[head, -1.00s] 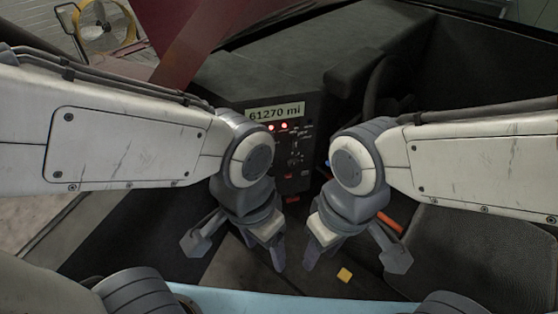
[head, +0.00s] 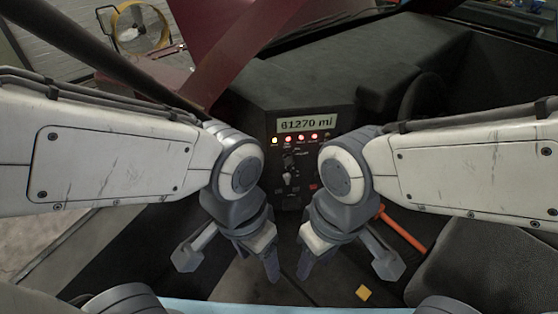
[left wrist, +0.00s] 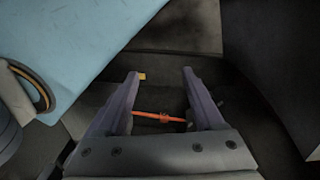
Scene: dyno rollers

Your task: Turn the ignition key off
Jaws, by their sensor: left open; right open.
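The dashboard panel (head: 304,172) stands behind my two wrists in the head view, under a display reading 61270 mi (head: 306,123). A small dark round part and a pale lever-like piece (head: 287,180) show on it; I cannot tell for certain which is the ignition key. A row of lit lamps (head: 301,138), one yellow and several red, is above. My left gripper (head: 230,263) is open and empty, below and left of the panel. It also shows open in the left wrist view (left wrist: 161,77). My right gripper (head: 345,267) is open and empty, below and right of the panel.
A yellow block (head: 363,293) lies on the dark floor near my right gripper. An orange bar (head: 404,229) lies beside the dark seat (head: 480,262). The steering wheel (head: 428,98) is right of the panel. A yellow fan (head: 141,27) stands far left.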

